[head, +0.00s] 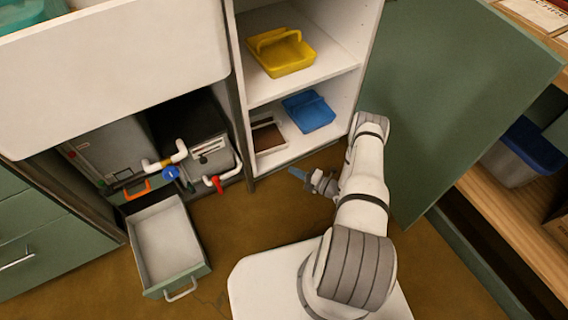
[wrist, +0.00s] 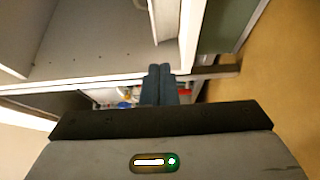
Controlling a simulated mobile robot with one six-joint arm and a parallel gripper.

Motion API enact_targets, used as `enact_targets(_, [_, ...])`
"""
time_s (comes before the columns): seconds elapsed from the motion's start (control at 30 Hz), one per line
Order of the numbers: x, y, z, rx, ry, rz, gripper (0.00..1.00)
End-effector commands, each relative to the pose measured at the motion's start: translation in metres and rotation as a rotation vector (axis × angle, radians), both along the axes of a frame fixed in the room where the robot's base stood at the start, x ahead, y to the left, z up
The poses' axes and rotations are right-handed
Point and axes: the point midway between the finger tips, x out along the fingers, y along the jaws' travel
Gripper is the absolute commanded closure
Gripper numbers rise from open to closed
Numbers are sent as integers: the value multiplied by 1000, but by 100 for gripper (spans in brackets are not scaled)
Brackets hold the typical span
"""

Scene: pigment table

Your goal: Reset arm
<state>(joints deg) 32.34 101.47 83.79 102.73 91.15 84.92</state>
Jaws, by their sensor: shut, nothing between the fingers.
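My arm rises from its white base in the head view and bends over in front of the open cabinet. My gripper (head: 300,174) is at the arm's far end, just in front of the cabinet's lower shelf. In the wrist view the two dark fingers of my gripper (wrist: 159,70) lie side by side and touching. They are shut with nothing between them. The cabinet shelf edge (wrist: 90,79) shows behind the fingers.
The cabinet holds a yellow tray (head: 281,55) above and a blue tray (head: 309,112) below. Its green door (head: 450,80) stands open, close to my arm. An open drawer (head: 167,240) juts out at left below pipes. Brown floor (head: 235,225) lies clear between drawer and base.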

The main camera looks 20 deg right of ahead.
Motion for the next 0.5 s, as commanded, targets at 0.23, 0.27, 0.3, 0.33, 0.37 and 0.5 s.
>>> enact_targets(0.23, [-14, -14, 0, -1, -1, 0, 100])
enact_targets(0.27, [-14, -14, 0, -1, -1, 0, 100])
enact_targets(0.3, [-15, -15, 0, -1, -1, 1, 100])
enact_targets(0.33, [-15, -15, 0, -1, -1, 1, 100])
enact_targets(0.37, [-15, -15, 0, -1, -1, 1, 100])
enact_targets(0.5, [-15, -14, 0, -1, -1, 1, 100])
